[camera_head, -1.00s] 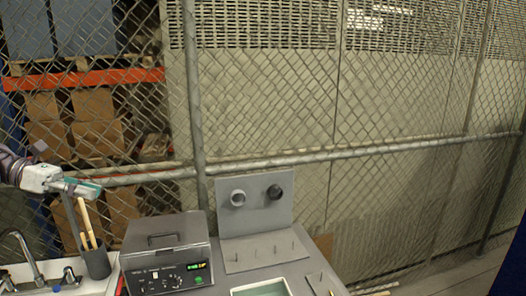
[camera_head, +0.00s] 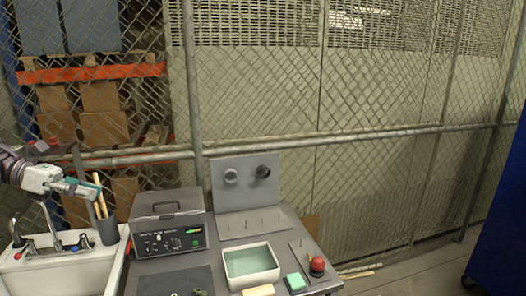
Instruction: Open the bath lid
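The bath (camera_head: 166,238) is a grey box with a control panel and green display, at the left of the grey table. Its flat lid (camera_head: 166,206) is down and has a dark handle (camera_head: 165,208) on top. My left gripper (camera_head: 88,188) is left of the bath, above the sink and close to the dark cup in the picture. It points right, apart from the lid, and I cannot tell how far its fingers are parted. My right gripper is out of view.
A white sink (camera_head: 60,268) with a tap stands at the left. A dark cup (camera_head: 107,230) holds wooden-handled tools beside the bath. A grey stand (camera_head: 246,190), a white tray (camera_head: 229,267) of greenish liquid, a green sponge (camera_head: 295,282) and a red knob (camera_head: 317,265) are to the right.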

